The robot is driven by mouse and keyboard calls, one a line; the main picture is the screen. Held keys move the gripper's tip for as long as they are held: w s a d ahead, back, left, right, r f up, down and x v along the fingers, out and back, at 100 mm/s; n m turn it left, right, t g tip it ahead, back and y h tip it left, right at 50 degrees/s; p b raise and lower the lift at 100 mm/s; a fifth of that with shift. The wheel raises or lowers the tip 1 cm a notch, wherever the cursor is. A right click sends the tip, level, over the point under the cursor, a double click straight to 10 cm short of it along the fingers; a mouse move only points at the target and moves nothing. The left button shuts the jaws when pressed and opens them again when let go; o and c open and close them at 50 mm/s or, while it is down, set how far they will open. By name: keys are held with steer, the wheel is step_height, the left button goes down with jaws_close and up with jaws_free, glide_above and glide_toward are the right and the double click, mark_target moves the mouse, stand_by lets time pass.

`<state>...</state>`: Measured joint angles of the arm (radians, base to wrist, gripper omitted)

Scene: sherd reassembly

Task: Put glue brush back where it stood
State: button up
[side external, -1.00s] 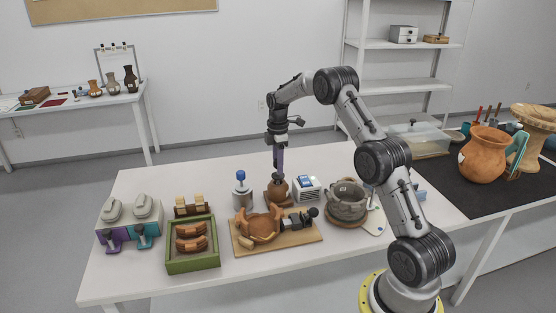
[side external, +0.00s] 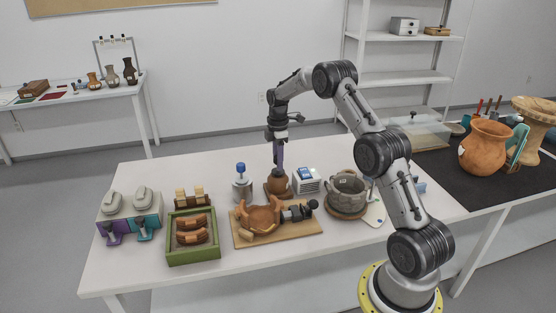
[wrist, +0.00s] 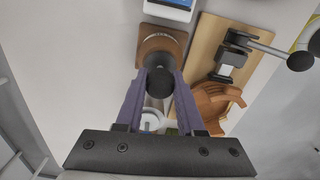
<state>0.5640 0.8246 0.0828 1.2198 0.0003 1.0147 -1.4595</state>
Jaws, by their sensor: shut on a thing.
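The glue brush (wrist: 160,83) shows in the wrist view as a dark, rounded handle between my purple fingers. My gripper (wrist: 160,78) is shut on it; it also shows in the side view (side external: 278,166), pointing straight down. Directly below is a brown pot (side external: 278,184) on a square brown wooden base (side external: 267,194). The base also shows in the wrist view (wrist: 172,38). The brush's lower end is hidden, so I cannot tell whether it touches the pot's inside.
A blue-topped jar (side external: 242,187) stands left of the pot and a white device (side external: 307,181) right. In front is a wooden board (side external: 290,233) with a broken orange bowl (side external: 258,219) and clamp. A green tray (side external: 193,255) and a grey pot (side external: 347,190) stand farther out.

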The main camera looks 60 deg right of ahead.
steer(key=shift+f, duration=0.3)
stand_by(0.9)
steer(key=o, duration=1.1)
steer(key=shift+c, duration=0.2)
step_height(320, 180, up, 14)
steer(key=shift+f, duration=0.1)
